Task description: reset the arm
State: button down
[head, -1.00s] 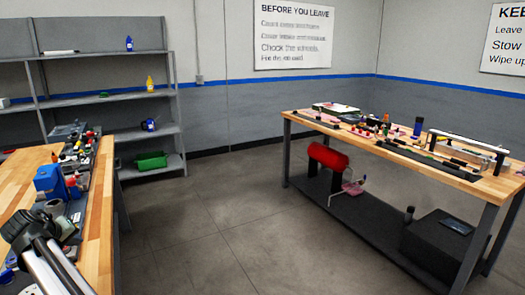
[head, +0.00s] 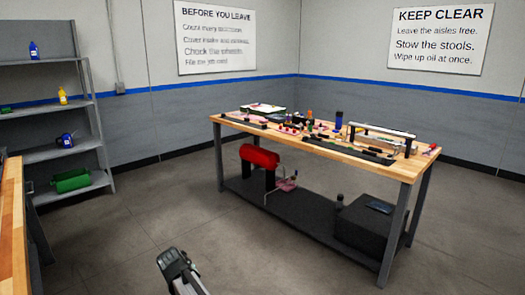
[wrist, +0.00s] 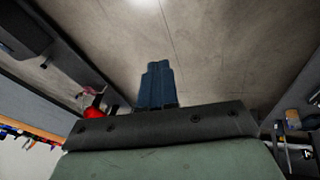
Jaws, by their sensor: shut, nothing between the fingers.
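My gripper (wrist: 158,70) shows in the wrist view with its two dark blue fingers together and nothing between them. It points out over bare grey floor and touches nothing in that view. In the head view, a dark joint and pale link of my arm stand at the bottom, over the floor between the benches. I cannot make out the fingers in the head view.
A wooden-topped workbench (head: 385,168) with many small parts stands right of centre. A red cylinder (head: 259,156) and a dark box (head: 368,228) sit on its lower shelf. Another bench (head: 12,225) and grey shelving (head: 62,106) are at left. Floor between is clear.

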jog(key=s+d+f+m+g, duration=0.25)
jog(key=s+d+f, duration=0.2)
jog(key=d, duration=0.95)
jog(key=s+d+f+m+g, duration=0.1)
jog(key=s+d+f+m, duration=0.3)
jog(key=d, duration=1.1)
jog(key=s+d+f+m+g, duration=0.1)
jog(key=s+d+f, duration=0.4)
jog(key=d, duration=0.9)
jog(key=s+f+g, duration=0.3)
jog(key=s+f, duration=0.8)
jog(key=s, duration=0.3)
jog(key=s+f+g, duration=0.4)
jog(key=s+f, duration=0.6)
jog(key=s, duration=0.5)
jog(key=shift+s+f+y, duration=0.15)
jog(key=shift+f+y, duration=0.25)
